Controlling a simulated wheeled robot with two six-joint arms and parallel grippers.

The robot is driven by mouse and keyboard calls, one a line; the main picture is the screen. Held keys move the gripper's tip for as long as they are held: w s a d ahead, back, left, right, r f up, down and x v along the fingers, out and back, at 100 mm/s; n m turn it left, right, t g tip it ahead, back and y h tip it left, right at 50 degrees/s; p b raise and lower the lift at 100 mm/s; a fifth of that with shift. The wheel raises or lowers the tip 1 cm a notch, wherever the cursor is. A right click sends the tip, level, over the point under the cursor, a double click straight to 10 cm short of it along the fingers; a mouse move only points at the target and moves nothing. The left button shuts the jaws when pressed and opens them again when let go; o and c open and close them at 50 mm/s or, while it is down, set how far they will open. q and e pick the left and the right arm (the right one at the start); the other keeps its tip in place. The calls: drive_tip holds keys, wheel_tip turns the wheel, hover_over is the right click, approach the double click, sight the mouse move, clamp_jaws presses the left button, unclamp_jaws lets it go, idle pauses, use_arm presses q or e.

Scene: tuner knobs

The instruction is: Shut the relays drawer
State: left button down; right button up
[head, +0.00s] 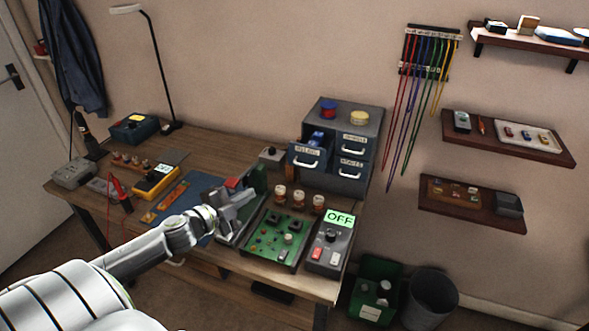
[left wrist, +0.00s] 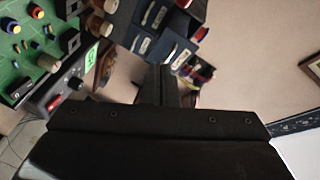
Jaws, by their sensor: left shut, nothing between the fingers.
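A grey drawer cabinet (head: 345,120) stands at the back right of the workbench. Its upper left drawer, labelled relays (head: 306,156), is pulled out, and blue items show inside it. The other drawers look shut. My left gripper (head: 243,196) is shut and empty, above the bench to the left of and in front of the relays drawer, apart from it. In the left wrist view my shut fingers (left wrist: 166,84) point toward the cabinet, which appears tilted. An open drawer front (left wrist: 178,56) with a pale handle shows just beyond them. My right gripper is out of view.
A green circuit board (head: 276,238) and a grey box reading OFF (head: 329,250) lie at the bench front. Several orange-brown jars (head: 299,198) stand between them and the cabinet. A dark green panel (head: 259,179) stands near my gripper.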

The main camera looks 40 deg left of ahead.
use_arm(q)
wheel_tip(320, 180, up, 4)
drive_tip(key=w+d+r+m+g+h, duration=0.1)
drive_tip(key=m+g+h, duration=0.1)
drive_tip(key=m+h, duration=0.4)
drive_tip(key=w+d+f+m+p, duration=0.2)
drive_tip(key=w+d+p, duration=0.1)
drive_tip(key=w, duration=0.9)
drive_tip(key=shift+w+d+f+g+p, duration=0.2)
drive_tip(key=shift+d+g+p, duration=0.15)
drive_tip(key=shift+d, duration=0.45)
